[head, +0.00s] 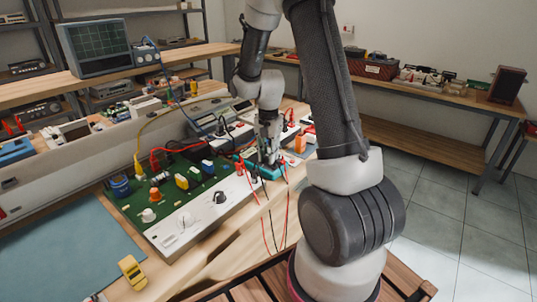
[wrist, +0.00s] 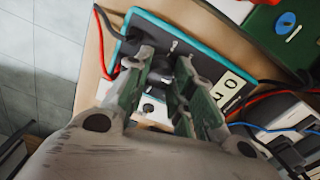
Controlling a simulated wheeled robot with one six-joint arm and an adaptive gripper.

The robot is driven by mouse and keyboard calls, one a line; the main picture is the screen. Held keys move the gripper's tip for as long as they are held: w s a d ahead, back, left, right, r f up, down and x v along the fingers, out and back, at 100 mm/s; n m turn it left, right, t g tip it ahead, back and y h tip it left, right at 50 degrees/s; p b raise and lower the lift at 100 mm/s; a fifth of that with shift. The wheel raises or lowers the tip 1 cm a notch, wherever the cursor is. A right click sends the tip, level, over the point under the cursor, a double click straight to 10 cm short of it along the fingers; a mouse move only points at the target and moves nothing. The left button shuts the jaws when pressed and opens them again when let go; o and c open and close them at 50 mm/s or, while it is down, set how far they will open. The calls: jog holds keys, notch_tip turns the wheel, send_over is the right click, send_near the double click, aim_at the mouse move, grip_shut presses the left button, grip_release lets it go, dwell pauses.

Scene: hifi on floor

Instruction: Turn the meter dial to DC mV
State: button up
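The meter (head: 262,170) is a dark-faced box with a teal edge, at the right end of the green circuit board. In the wrist view the meter (wrist: 215,42) lies under my fingers, with a pale display (wrist: 232,90) at its right side. My gripper (head: 267,160) points down over the meter's face. In the wrist view my gripper (wrist: 166,62) shows two fingers apart, with the dark face visible between the tips. The dial is mostly hidden by the fingers, so I cannot tell its setting or whether the fingers touch it.
Red and black leads (head: 286,205) hang from the meter over the bench edge. The green circuit board (head: 200,190) with knobs and a yellow cable lies to the left. A blue mat (head: 70,250) and a yellow object (head: 132,271) are at the front left. An oscilloscope (head: 95,47) stands behind.

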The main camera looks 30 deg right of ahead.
jog(key=o, duration=0.3)
notch_tip(320, 180, up, 12)
dwell(0.5)
dwell(0.4)
